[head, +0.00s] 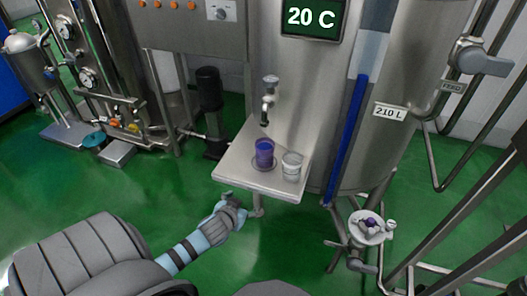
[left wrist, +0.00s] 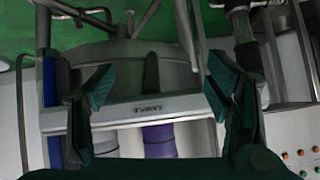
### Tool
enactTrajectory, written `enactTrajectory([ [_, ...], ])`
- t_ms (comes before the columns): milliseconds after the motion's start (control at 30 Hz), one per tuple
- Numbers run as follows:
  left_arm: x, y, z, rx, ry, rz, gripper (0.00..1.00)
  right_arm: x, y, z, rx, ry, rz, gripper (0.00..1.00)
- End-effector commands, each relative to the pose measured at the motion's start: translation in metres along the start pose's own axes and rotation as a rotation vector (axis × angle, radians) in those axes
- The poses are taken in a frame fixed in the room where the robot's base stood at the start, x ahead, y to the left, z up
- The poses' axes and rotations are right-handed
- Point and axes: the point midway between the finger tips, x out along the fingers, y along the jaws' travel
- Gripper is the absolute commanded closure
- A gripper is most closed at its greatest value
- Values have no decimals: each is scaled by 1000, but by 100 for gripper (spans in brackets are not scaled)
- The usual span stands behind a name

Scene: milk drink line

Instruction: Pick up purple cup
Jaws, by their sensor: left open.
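The purple cup (head: 264,153) stands upright on a small steel shelf (head: 236,177) below a tap, in a round ring mark. A pale grey-white cup (head: 291,167) stands to its right. My left gripper (head: 232,208) is low in front of the shelf's front edge, apart from both cups; its fingers are hard to make out there. In the left wrist view my left gripper (left wrist: 157,88) is open and empty. Beyond the shelf's labelled edge, the purple cup (left wrist: 159,140) shows between the fingers and the pale cup (left wrist: 105,141) beside the left finger. My right gripper is not in view.
The tap (head: 267,100) hangs above the shelf from a large steel tank (head: 400,75). A blue level tube (head: 346,140) runs down to the right. A black cylinder (head: 211,105) stands left of the shelf. A pipe valve (head: 370,225) is at lower right. Green floor is open in front.

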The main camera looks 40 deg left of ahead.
Motion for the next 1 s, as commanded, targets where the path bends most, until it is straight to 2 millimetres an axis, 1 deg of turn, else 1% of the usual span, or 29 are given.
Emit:
enactTrajectory([
  [33,-20,0,-50,-33,97,3,27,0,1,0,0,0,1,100],
  [100,-48,2,-101,-85,199,11,27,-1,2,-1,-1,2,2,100],
  [167,-63,4,-126,-115,253,20,27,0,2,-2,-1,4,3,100],
  [200,-66,4,-136,-127,274,23,27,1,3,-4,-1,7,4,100],
  [267,-60,5,-143,-136,285,26,27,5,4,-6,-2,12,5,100],
  [400,-22,7,-154,-138,286,28,27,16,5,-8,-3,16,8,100],
  [500,0,8,-161,-137,285,30,27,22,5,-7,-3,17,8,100],
  [733,26,6,-172,-136,285,31,27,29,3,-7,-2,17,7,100],
  [833,45,2,-180,-136,284,31,27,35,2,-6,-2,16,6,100],
  [900,57,3,-182,-135,283,32,27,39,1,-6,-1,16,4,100],
  [1000,64,4,-186,-135,283,34,27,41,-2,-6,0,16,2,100],
])
